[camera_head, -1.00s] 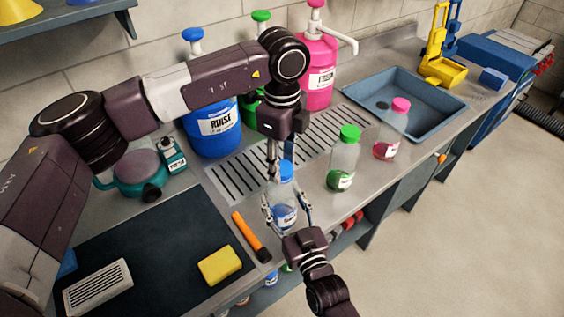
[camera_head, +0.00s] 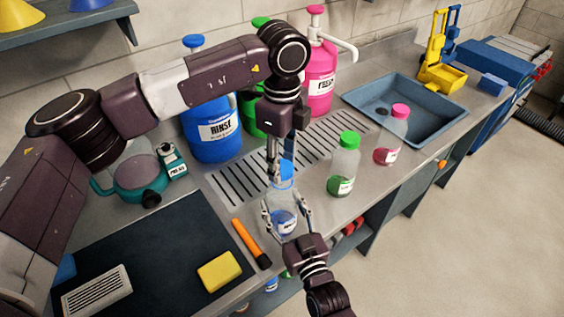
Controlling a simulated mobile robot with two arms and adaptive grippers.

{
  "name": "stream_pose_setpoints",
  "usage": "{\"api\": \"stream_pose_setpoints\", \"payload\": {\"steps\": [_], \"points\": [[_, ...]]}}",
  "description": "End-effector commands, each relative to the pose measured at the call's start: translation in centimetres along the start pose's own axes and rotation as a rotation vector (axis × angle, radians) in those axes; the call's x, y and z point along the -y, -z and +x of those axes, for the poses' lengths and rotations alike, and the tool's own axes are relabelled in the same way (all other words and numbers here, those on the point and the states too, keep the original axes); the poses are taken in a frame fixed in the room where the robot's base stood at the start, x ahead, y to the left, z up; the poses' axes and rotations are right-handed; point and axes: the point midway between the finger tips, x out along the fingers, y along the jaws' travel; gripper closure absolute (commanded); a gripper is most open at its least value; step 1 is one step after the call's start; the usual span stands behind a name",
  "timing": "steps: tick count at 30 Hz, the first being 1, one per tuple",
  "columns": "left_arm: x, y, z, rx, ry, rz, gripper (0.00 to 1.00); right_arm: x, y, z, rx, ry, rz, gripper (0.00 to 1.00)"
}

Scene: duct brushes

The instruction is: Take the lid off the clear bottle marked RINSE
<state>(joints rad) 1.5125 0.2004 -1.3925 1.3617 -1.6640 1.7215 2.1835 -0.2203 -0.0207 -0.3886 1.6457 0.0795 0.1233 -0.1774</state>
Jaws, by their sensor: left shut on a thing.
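The clear bottle (camera_head: 284,200) with blue liquid low inside stands upright at the front of the counter; its label is too small to read. Its blue lid (camera_head: 287,168) is at the bottle's top; I cannot tell whether there is a gap below it. My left gripper (camera_head: 275,172) comes down from above and is shut on the blue lid, partly hiding it. My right gripper (camera_head: 287,209) comes from the front edge, with one finger on each side of the bottle's body, and looks shut on it.
A green-lidded bottle (camera_head: 343,165) and a pink-lidded bottle (camera_head: 391,137) stand to the right. A blue RINSE jug (camera_head: 212,133) and a pink jug (camera_head: 321,75) stand behind. An orange-handled tool (camera_head: 251,243) and a yellow sponge (camera_head: 216,271) lie at left front.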

Motion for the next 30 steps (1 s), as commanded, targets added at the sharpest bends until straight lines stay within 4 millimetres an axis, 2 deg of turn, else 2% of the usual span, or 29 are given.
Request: {"api": "stream_pose_setpoints", "payload": {"steps": [5, 12, 19, 20, 25, 30], "points": [[0.1, 0.0, -0.8, 0.0, 0.001, 0.0, 0.94, 0.0, 0.0, 0.0, 0.001, 0.0, 0.0, 1.0], [0.0, 0.0, -3.7, 0.001, 0.0, 0.0, 0.94, 0.0, 0.0, 0.0, 0.001, 0.0, 0.0, 1.0], [0.0, 0.0, -4.0, 0.0, -0.001, 0.001, 0.94, 0.0, 0.0, 0.0, 0.0, 0.0, 0.0, 1.0], [0.0, 0.0, -4.0, 0.0, -0.001, 0.001, 0.94, 0.0, 0.0, 0.0, 0.0, 0.0, 0.0, 0.45], [0.0, 0.0, -4.0, 0.0, -0.001, 0.001, 0.94, 0.0, 0.0, 0.0, 0.0, 0.0, 0.0, 0.26], [0.0, 0.0, -4.0, 0.0, -0.001, 0.001, 0.94, 0.0, 0.0, 0.0, 0.0, 0.0, 0.0, 0.25]]}}
